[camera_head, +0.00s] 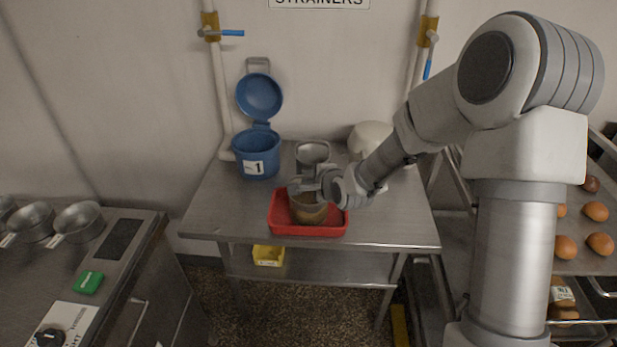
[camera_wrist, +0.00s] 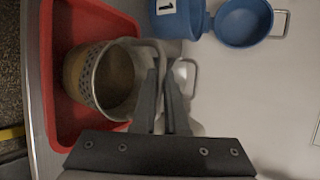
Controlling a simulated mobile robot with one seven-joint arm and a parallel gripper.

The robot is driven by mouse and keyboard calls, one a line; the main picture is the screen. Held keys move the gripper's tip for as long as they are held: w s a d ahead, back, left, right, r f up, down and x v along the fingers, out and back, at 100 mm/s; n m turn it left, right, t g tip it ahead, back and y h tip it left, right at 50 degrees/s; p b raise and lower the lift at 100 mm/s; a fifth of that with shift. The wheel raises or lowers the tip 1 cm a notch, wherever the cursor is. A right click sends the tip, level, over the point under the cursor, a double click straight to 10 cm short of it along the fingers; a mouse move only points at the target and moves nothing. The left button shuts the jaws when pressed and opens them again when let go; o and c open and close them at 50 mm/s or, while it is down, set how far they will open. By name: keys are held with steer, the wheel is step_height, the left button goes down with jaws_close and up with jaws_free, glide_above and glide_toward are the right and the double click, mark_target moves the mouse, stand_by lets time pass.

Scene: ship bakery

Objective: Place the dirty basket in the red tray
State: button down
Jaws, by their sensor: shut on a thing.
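The red tray (camera_head: 279,226) lies on the steel table near its front edge; in the wrist view the tray (camera_wrist: 122,24) fills the left side. The dirty basket (camera_head: 309,213), brownish with a metal rim and perforated wall, is upright within the tray's outline. In the wrist view the basket (camera_wrist: 78,82) shows its open mouth. My gripper (camera_head: 310,184) is above the tray; in the wrist view my gripper (camera_wrist: 163,75) is shut on the basket's metal handle at its right side. Whether the basket's base touches the tray floor is hidden.
A blue lidded pot (camera_head: 256,158) marked 1 stands at the table's back left. A metal strainer (camera_head: 312,152) and a whitish bowl (camera_head: 370,136) are at the back. A yellow container (camera_head: 268,255) sits on the lower shelf. The table's left side is clear.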

steer(key=shift+f, duration=0.2)
steer(key=c, duration=0.9)
jaws_free()
steer(key=shift+c, duration=0.2)
steer(key=shift+r, duration=0.15)
steer(key=shift+r, duration=0.2)
steer(key=p+v, duration=0.2)
steer(key=v, duration=1)
steer(key=shift+d+f, duration=0.1)
